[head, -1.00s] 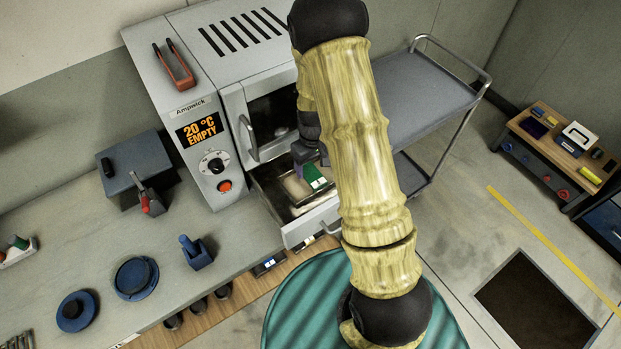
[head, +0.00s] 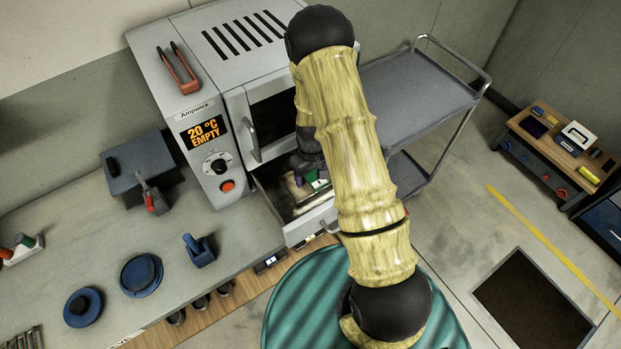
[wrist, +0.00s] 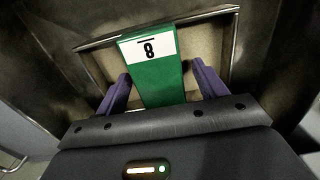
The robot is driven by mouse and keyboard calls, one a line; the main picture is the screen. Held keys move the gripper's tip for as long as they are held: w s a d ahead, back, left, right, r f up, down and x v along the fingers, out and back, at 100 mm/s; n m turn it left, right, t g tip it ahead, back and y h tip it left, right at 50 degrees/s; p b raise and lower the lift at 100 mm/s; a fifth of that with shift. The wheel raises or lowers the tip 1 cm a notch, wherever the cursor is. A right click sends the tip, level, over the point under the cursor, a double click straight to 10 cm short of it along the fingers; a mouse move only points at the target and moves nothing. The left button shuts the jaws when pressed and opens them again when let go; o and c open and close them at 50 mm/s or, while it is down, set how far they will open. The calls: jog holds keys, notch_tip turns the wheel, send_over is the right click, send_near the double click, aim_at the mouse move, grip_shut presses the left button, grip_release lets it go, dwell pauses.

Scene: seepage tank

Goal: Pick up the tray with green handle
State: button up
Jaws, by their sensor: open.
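The tray (wrist: 204,44) with the green handle lies in the open drawer of the oven. Its green handle (wrist: 158,82) carries a white label with the number 8, which appears upside down in the wrist view. In the head view, part of the green handle (head: 319,184) shows beside my gripper (head: 307,181). My gripper (wrist: 158,88) is open, with one purple finger on each side of the handle. Small gaps seem to show between the fingers and the handle. My arm hides part of the drawer and tray in the head view.
The drawer (head: 311,224) is pulled out below the oven (head: 217,115), whose display reads 20 °C EMPTY. Dark drawer walls surround the tray closely. A grey cart (head: 415,95) stands right of the oven. Blue dishes (head: 141,274) and a blue holder (head: 199,251) stand on the left counter.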

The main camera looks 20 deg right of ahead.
aim_at(312, 174)
jog(key=c, duration=1.3)
jog(key=shift+o, duration=0.2)
jog(key=shift+r, duration=0.15)
jog(key=shift+r+b, duration=0.3)
jog(key=shift+r, duration=0.3)
notch_tip(312, 174, up, 10)
jog(key=r+b, duration=0.1)
jog(key=b, duration=0.2)
jog(key=s+d+b, duration=0.2)
jog(key=s, duration=0.6)
jog(key=s+d+b, duration=0.3)
jog(key=s, duration=0.6)
jog(key=shift+d+f, duration=0.25)
jog(key=shift+d, duration=0.05)
